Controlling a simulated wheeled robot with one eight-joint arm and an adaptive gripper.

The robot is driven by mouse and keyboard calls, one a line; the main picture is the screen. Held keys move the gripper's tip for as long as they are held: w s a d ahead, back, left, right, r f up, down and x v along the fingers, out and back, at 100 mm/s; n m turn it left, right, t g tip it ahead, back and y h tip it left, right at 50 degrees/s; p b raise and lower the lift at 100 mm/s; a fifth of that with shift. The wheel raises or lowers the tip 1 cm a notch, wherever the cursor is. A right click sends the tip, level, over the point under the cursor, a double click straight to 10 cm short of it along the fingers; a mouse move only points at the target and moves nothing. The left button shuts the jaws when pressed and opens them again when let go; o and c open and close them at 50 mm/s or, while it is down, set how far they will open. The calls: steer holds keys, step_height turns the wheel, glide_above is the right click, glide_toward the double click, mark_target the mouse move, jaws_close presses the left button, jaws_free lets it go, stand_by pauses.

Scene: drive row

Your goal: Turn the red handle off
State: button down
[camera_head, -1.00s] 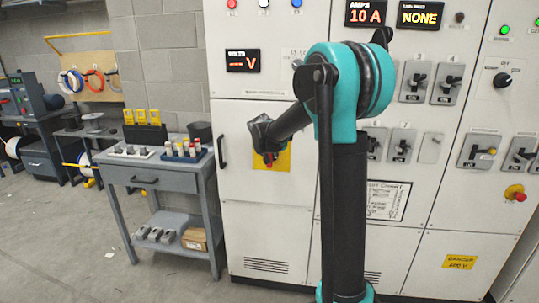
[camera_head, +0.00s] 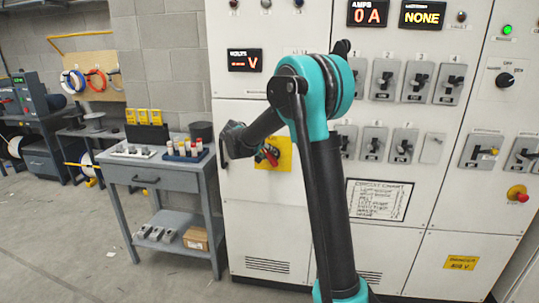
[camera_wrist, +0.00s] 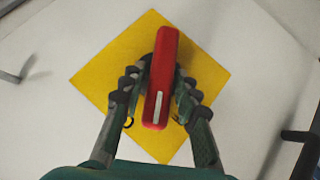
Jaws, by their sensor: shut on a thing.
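The red handle (camera_wrist: 160,78) sits on a yellow diamond-shaped plate (camera_wrist: 205,72) on the white cabinet front. In the wrist view it stands nearly upright, slightly tilted, with a pale strip on its lower half. My gripper (camera_wrist: 159,92) has one finger on each side of the handle and is shut on it. In the head view, the red handle (camera_head: 271,157) is partly hidden by my gripper (camera_head: 262,152) and looks slanted. The amps display (camera_head: 371,13) reads 0 A.
A grey workbench (camera_head: 180,176) with bottles and yellow boxes stands left of the cabinet. Several breaker switches (camera_head: 415,80) are on the panel at right. Open floor lies at the front left.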

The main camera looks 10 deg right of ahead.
steer(key=n+h, duration=0.2)
steer(key=h, duration=0.1)
steer(key=a+f+n+h, duration=0.1)
steer(key=shift+w+h, duration=0.15)
steer(key=shift+h, duration=0.25)
steer(key=shift+f+n+t+h, duration=0.2)
steer(key=shift+f+n+h, duration=0.05)
steer(key=shift+n+h, duration=0.65)
steer(key=shift+f+n+t+h, duration=0.2)
steer(key=shift+f+n+h, duration=0.05)
steer(key=shift+n+h, duration=0.6)
steer(key=c, duration=1.3)
jaws_free()
steer(key=v, duration=1.2)
steer(key=shift+f, duration=0.15)
